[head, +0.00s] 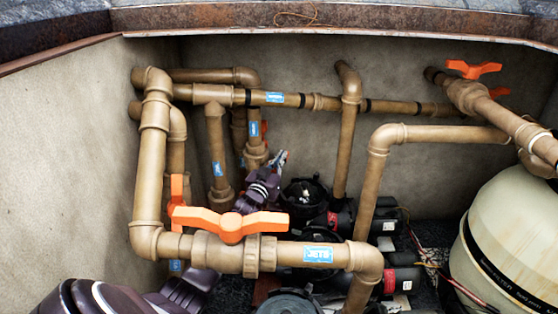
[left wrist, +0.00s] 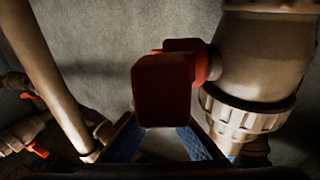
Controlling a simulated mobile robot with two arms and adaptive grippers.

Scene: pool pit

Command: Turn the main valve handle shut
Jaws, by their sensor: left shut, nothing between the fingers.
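Several orange valve handles show; I cannot tell from the pictures which is the main one. In the left wrist view a dark red handle (left wrist: 163,90) on a pipe fitting is close in front of the camera, hiding my fingertips. I cannot tell whether they touch it. My right gripper is not in view.
Tan pipes (head: 150,160) crowd the left and middle. Another orange handle (head: 472,69) is at the back right. Black pumps (head: 304,195) sit low in the middle, and a cream tank (head: 505,235) fills the right. The pit wall (head: 70,150) is bare on the left.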

